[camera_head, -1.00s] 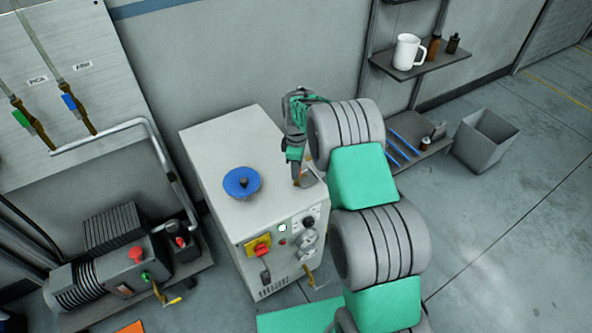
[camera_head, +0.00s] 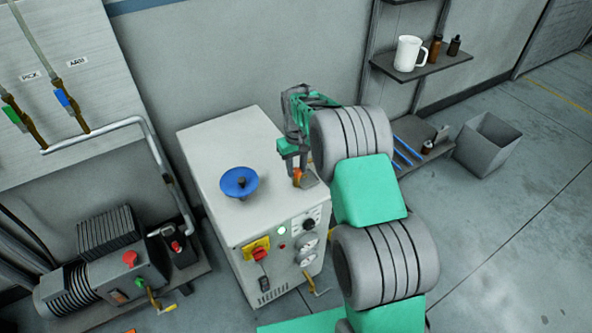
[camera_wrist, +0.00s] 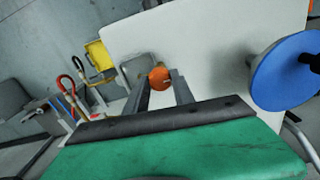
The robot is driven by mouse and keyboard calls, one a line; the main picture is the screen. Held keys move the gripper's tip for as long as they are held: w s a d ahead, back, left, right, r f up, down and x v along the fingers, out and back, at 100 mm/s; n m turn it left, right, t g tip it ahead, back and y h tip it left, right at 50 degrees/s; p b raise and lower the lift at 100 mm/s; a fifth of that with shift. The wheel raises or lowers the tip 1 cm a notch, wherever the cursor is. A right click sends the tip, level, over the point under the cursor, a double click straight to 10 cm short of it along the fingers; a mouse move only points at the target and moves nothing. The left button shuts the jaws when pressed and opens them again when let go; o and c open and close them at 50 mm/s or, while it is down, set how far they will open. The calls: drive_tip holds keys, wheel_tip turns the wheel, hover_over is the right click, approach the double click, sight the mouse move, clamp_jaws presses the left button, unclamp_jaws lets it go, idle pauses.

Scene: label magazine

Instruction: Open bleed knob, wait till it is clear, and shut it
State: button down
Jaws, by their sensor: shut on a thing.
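The bleed knob, a small orange knob (camera_head: 298,176), stands on the top of a white cabinet (camera_head: 225,143), near its right edge. My gripper (camera_head: 297,181) reaches down to it from above and is shut on it. In the wrist view the orange knob (camera_wrist: 159,78) sits between my two grey fingers (camera_wrist: 160,90). How far the knob is turned I cannot tell.
A blue handwheel (camera_head: 238,183) lies left of my gripper on the cabinet top. The cabinet front carries a yellow-red switch (camera_head: 257,251) and a pale lamp (camera_head: 281,230). A pump (camera_head: 105,262) stands at left; a grey bin (camera_head: 488,145) stands at right.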

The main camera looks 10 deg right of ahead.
drive_tip(key=m+b, duration=0.1)
drive_tip(key=m, duration=0.3)
drive_tip(key=shift+m, duration=0.3)
drive_tip(key=m, duration=0.3)
drive_tip(key=shift+m, duration=0.4)
drive_tip(key=m+b, duration=0.1)
drive_tip(key=m, duration=0.7)
drive_tip(key=shift+m, duration=0.3)
drive_tip(key=c, duration=1.1)
unclamp_jaws()
drive_tip(key=shift+o, duration=0.2)
